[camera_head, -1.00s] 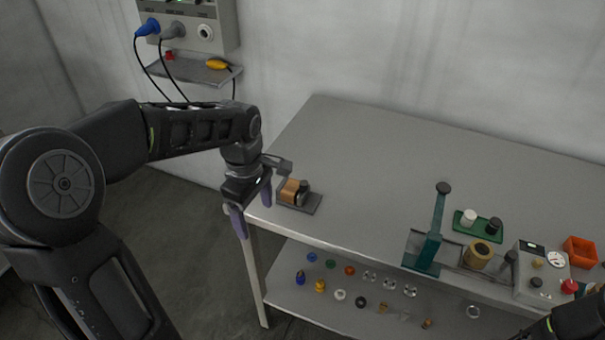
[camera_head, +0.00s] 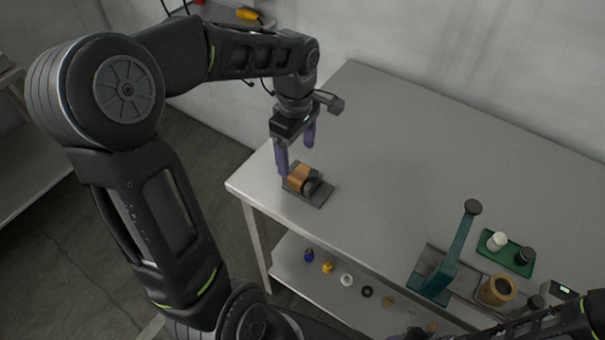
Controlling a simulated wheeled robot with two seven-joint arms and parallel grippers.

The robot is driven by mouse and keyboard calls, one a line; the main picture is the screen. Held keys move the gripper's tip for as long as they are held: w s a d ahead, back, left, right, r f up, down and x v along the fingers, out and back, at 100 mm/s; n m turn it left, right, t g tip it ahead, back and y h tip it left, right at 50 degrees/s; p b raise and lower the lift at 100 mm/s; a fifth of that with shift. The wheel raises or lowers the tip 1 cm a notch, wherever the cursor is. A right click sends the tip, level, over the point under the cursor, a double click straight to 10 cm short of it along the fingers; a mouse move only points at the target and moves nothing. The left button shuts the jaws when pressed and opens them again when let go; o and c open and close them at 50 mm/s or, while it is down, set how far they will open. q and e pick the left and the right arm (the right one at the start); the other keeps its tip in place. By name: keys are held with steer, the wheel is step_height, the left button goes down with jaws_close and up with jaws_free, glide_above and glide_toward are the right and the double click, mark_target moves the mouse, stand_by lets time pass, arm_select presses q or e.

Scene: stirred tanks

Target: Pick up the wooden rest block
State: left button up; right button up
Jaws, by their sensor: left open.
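The wooden block (camera_head: 299,178) is orange-brown and sits on a small dark grey plate (camera_head: 318,196) near the left corner of the table, with a dark rounded part against its right side. My left gripper (camera_head: 296,160) points down over it with two purple fingers. The fingers are apart, with nothing seen between them. The nearer finger overlaps the block's left edge in the picture; I cannot tell whether it touches. My right gripper is not seen; only dark parts of my right arm show at the bottom right.
On the grey table (camera_head: 420,160), a teal stand (camera_head: 452,255), a green tray (camera_head: 513,262) with a white and a black knob, and a tan cylinder (camera_head: 496,290) stand at the right. The table's middle is clear. Several small parts lie on a lower shelf (camera_head: 290,272).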

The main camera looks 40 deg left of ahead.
mark_target(299, 172)
arm_select(q)
steer(key=shift+f, duration=1.25)
steer(key=shift+f, duration=0.1)
steer(key=shift+f+p, duration=0.25)
steer(key=shift+p, duration=0.1)
steer(key=f, duration=0.2)
steer(key=f+p, duration=0.1)
steer(key=f, duration=0.1)
steer(key=shift+w+d+f, duration=0.1)
steer(key=shift+w+f, duration=0.1)
steer(key=shift+f, duration=0.05)
steer(key=shift+c, duration=0.4)
steer(key=c, duration=1.4)
